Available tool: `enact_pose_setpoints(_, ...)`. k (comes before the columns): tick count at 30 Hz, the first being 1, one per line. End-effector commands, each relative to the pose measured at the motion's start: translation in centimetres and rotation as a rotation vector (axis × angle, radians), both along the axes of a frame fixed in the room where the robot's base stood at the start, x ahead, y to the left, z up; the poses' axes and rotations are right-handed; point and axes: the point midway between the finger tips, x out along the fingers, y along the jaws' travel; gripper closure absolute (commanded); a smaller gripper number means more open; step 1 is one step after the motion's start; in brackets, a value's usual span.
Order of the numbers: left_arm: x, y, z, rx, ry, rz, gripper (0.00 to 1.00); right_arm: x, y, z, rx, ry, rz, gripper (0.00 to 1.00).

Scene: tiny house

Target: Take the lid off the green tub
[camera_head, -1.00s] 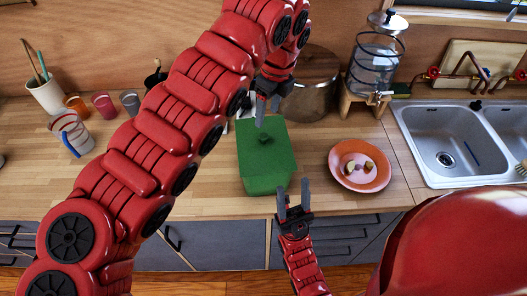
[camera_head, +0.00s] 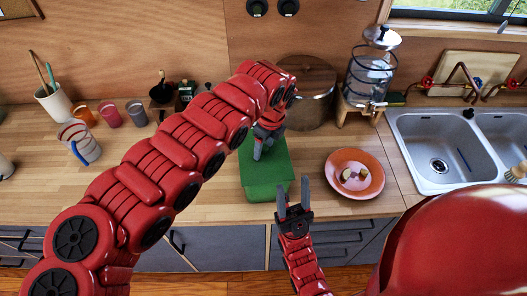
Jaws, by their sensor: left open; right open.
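The green tub (camera_head: 266,190) stands on the wooden counter below the middle of the view. Its green lid (camera_head: 275,165) is on top, partly hidden by my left gripper. My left gripper (camera_head: 262,150) reaches down over the lid, where the knob was visible before; it is open, and I cannot tell whether its fingers touch the knob, which is hidden. My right gripper (camera_head: 293,194) is open and empty, fingers pointing up, in front of the counter edge and just right of the tub's near corner.
An orange plate (camera_head: 372,186) with food pieces lies right of the tub. A large pot (camera_head: 309,100) stands behind it, with a water dispenser (camera_head: 370,75) and a sink (camera_head: 439,150) to the right. Cups and a striped jug (camera_head: 80,142) stand at left.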

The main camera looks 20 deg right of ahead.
Motion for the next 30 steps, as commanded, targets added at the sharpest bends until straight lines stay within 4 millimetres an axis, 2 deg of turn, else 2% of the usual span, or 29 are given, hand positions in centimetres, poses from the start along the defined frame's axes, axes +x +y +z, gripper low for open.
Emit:
enact_pose_setpoints(1, 0.0, 0.0, 0.0, 0.000, 0.000, 0.000, 0.37, 0.0, 0.0, 0.0, 0.000, 0.000, 0.000, 0.50)
enact_pose_setpoints(9, 0.0, 0.0, 0.0, 0.001, 0.001, 0.000, 0.85, 0.0, 0.0, -0.1, 0.000, 0.000, 0.000, 0.50)
enact_pose_setpoints(12, 0.0, 0.0, 0.0, 0.001, 0.001, 0.000, 1.00, 0.0, 0.0, -0.1, 0.000, 0.000, 0.000, 0.50)
enact_pose_setpoints(23, 0.0, 0.0, 0.1, 0.000, 0.000, 0.001, 1.00, 0.0, 0.0, -0.2, 0.000, 0.000, 0.000, 0.50)
enact_pose_setpoints(26, 0.1, 0.0, 0.9, 0.000, -0.002, 0.002, 1.00, 0.0, 0.0, -0.9, 0.000, 0.000, 0.000, 0.50)
enact_pose_setpoints(30, 0.1, -0.2, 3.4, -0.005, -0.006, 0.000, 1.00, 0.0, 0.0, -2.5, 0.000, 0.000, 0.000, 0.50)
